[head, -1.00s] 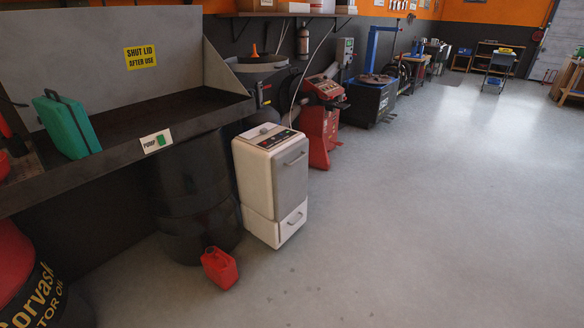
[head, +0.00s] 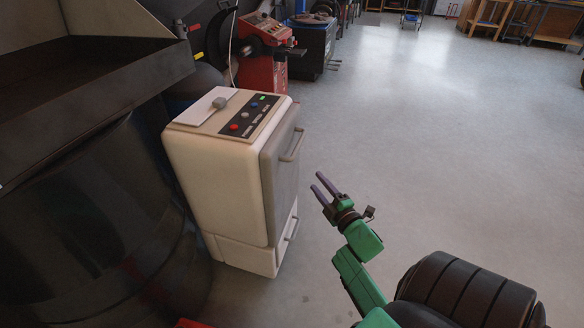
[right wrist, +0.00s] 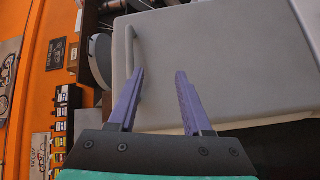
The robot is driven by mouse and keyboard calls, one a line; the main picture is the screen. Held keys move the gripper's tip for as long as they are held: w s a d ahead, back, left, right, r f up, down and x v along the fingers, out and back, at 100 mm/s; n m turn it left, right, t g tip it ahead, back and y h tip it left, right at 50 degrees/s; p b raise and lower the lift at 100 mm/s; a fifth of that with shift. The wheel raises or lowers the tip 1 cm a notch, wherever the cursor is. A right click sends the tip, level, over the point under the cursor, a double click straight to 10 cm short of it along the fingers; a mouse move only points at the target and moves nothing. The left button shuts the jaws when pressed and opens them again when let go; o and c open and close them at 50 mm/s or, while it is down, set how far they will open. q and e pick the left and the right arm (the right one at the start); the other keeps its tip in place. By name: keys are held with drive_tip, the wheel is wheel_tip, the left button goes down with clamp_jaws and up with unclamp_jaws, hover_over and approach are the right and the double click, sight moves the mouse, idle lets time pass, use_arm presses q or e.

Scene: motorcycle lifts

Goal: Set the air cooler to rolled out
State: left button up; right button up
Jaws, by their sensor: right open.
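The air cooler (head: 215,185) is a cream upright cabinet with a grey front panel and a control strip (head: 249,115) on top. A vertical-looking handle (head: 294,145) sits on its front panel, and a lower handle (head: 292,229) is on the bottom section. In the right wrist view the grey front panel (right wrist: 220,65) fills much of the picture, with its handle (right wrist: 130,52) at left. My right gripper (head: 321,184) is open and empty, in front of the cooler and apart from it; its purple fingers also show in the right wrist view (right wrist: 158,85). My left gripper is out of view.
A black drum (head: 85,215) stands close at the cooler's left, under a dark metal tray (head: 90,85). A red machine (head: 262,50) is behind the cooler. A red can (head: 190,323) shows at the bottom edge. Open grey floor (head: 430,130) lies to the right.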

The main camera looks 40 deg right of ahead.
drive_tip(key=n+t, duration=0.2)
approach(300, 141)
drive_tip(key=shift+m+g, duration=0.3)
drive_tip(key=b+x, duration=0.1)
drive_tip(key=x, duration=0.8)
drive_tip(key=shift+w+f, duration=0.15)
drive_tip(key=shift+f, duration=0.05)
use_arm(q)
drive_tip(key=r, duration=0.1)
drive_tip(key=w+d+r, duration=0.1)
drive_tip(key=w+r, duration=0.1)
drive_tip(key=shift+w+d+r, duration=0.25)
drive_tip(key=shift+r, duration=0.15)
use_arm(e)
drive_tip(key=shift+w+d+r, duration=0.1)
drive_tip(key=shift+w, duration=0.3)
clamp_jaws()
